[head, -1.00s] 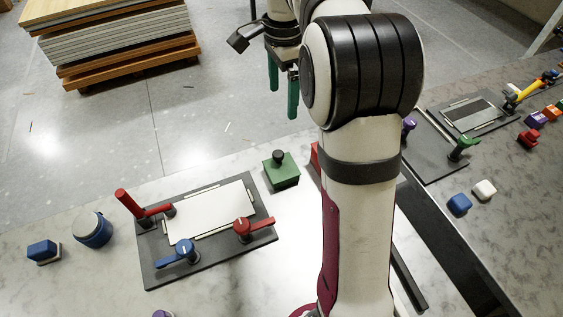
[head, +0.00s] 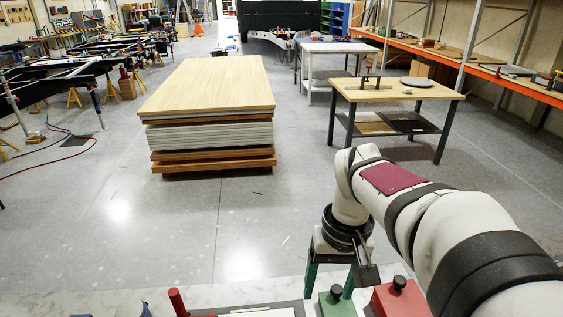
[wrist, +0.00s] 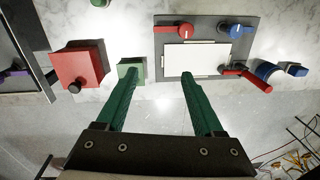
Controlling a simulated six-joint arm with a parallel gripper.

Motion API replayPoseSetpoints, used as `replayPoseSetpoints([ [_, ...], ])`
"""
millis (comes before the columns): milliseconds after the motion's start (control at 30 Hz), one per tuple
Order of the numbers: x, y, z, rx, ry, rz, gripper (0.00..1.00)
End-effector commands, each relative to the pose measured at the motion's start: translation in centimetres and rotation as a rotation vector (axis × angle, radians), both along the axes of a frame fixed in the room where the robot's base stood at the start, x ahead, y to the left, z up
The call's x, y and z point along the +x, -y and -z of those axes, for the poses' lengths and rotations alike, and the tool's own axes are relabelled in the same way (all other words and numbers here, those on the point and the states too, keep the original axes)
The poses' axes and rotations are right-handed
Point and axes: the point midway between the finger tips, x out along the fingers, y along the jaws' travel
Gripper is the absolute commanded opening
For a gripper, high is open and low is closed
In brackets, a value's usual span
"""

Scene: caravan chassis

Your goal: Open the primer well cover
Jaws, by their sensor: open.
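My gripper (head: 330,281) is open and empty, its two green fingers apart; they also show in the wrist view (wrist: 159,76). In the head view it hangs close to a green box (head: 336,307) with a black knob and a red box (head: 404,303) with a black knob. In the wrist view, the left finger partly covers the green box (wrist: 124,70), and the red box (wrist: 78,58) is farther left. A dark plate (wrist: 166,68) with a white panel (wrist: 195,55) is beyond the fingers. I cannot tell which part is the primer well cover.
Stacked boards (head: 208,120) and a wooden table (head: 398,90) stand on the floor beyond.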

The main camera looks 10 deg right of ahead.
Motion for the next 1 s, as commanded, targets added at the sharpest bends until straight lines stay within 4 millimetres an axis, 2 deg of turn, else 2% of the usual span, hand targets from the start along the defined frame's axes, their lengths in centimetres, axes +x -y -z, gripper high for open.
replayPoseSetpoints([
  [33, 3.7, 1.8, 0.8, -0.016, -0.001, -0.065, 0.69],
  [100, 7.9, 4.2, 1.9, -0.039, 0.005, -0.161, 0.69],
  [200, 11.6, 6.7, 3.5, -0.063, 0.01, -0.256, 0.69],
  [233, 12.2, 7.1, 3.9, -0.066, 0.011, -0.274, 0.69],
  [300, 12.9, 7.7, 4.5, -0.072, 0.011, -0.298, 0.69],
  [433, 13.0, 7.8, 6.5, -0.072, 0.009, -0.306, 0.69],
  [700, 12.9, 7.7, 14.6, -0.07, 0.009, -0.304, 0.69],
  [800, 13.0, 7.7, 17.1, -0.07, 0.01, -0.303, 0.69],
  [1000, 13.0, 7.7, 19.7, -0.072, 0.013, -0.303, 0.69],
])
